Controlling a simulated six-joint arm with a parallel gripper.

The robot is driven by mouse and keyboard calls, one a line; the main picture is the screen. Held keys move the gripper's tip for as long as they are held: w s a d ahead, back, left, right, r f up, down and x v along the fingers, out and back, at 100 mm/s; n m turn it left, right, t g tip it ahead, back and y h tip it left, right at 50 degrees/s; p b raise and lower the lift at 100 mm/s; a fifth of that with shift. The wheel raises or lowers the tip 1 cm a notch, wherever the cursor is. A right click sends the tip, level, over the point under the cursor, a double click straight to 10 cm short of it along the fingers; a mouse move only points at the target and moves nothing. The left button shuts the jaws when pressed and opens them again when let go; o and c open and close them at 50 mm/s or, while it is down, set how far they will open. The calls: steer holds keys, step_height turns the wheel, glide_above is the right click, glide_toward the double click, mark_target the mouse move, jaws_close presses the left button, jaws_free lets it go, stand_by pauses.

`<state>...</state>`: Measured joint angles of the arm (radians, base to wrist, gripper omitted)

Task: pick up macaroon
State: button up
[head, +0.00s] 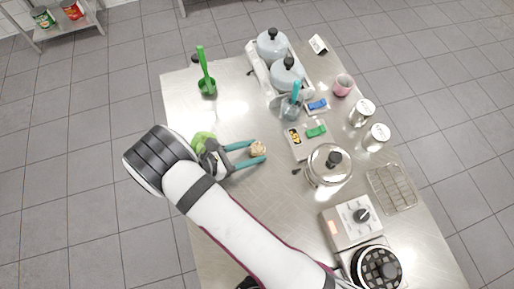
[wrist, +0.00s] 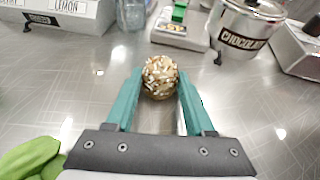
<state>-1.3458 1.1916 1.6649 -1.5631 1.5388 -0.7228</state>
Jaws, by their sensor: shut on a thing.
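The macaroon (wrist: 160,76) is a small round ball with pale flakes over a brown base. My gripper (head: 258,150) has two teal fingers, shut on the macaroon (head: 258,148) at their tips. In the wrist view my gripper (wrist: 158,88) has a finger on each side of the macaroon. It appears over the steel table (head: 235,195); I cannot tell whether it touches the surface.
A lidded pot (head: 329,166), marked chocolate in the wrist view (wrist: 246,28), stands to the right. A box with a green item (head: 316,131) lies beyond. A green scoop (head: 207,82) stands at the far left.

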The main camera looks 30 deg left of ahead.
steer(key=shift+c, duration=1.3)
